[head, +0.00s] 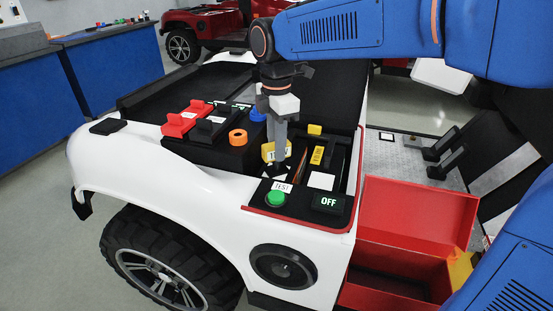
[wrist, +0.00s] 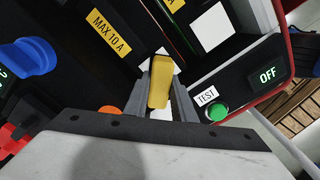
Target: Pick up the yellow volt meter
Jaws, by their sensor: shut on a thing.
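My gripper (head: 277,160) points down over the open bay at the front of the white vehicle. It is shut on a yellow block, which I take for the yellow volt meter (head: 267,152). In the wrist view the yellow volt meter (wrist: 160,82) sits between the two grey fingers (wrist: 160,92). Its face and any dial cannot be made out. Part of it is hidden by the fingers in the head view. I cannot tell whether it still touches the bay floor.
The green TEST button (head: 276,198) and the OFF display (head: 328,203) are close in front. An orange ring (head: 238,137), a blue knob (head: 257,115) and red clamps (head: 187,118) lie left and behind. An open red box (head: 416,208) stands right.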

